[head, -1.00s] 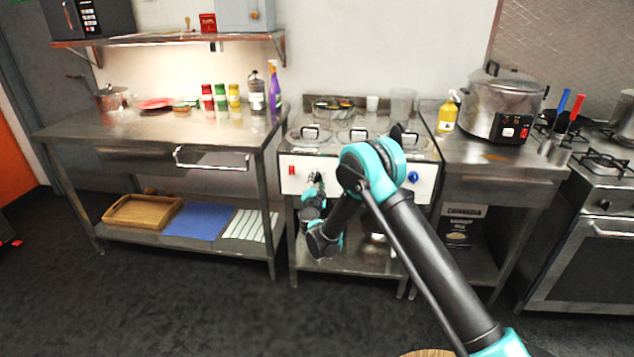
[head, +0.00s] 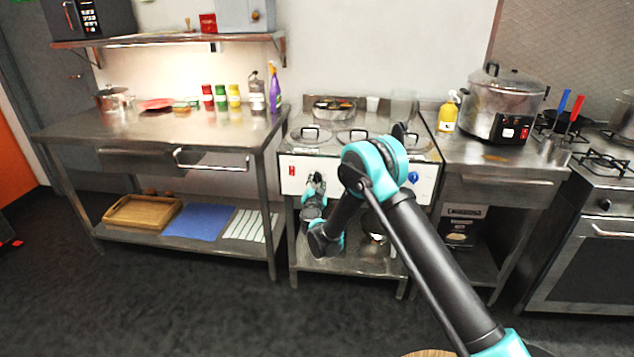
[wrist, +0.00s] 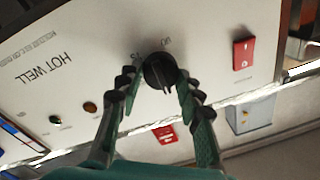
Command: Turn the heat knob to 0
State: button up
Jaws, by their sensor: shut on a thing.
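The heat knob (wrist: 160,72) is a round black dial with a raised grip bar. It sits on the white "HOT WELL" panel (wrist: 85,45) in the wrist view, with small markings partly visible around it. My gripper (wrist: 160,90) has one finger on each side of the knob and is shut on it. In the head view my gripper (head: 317,181) is at the left part of the appliance's front panel (head: 292,188), and the knob there is hidden behind it. The knob's exact setting is too small to read.
A red switch (wrist: 243,53) is beside the knob on the panel. Small indicator lights (wrist: 90,107) are on the other side. A blue knob (head: 413,177) is at the panel's right. Counters (head: 200,128) flank the appliance, and the floor in front is open.

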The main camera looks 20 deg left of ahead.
jog(key=o, duration=1.2)
jog(key=shift+c, duration=0.2)
jog(key=shift+s, duration=0.1)
jog(key=v, duration=1.1)
jog(key=shift+s+d, duration=0.15)
jog(key=shift+s, duration=0.25)
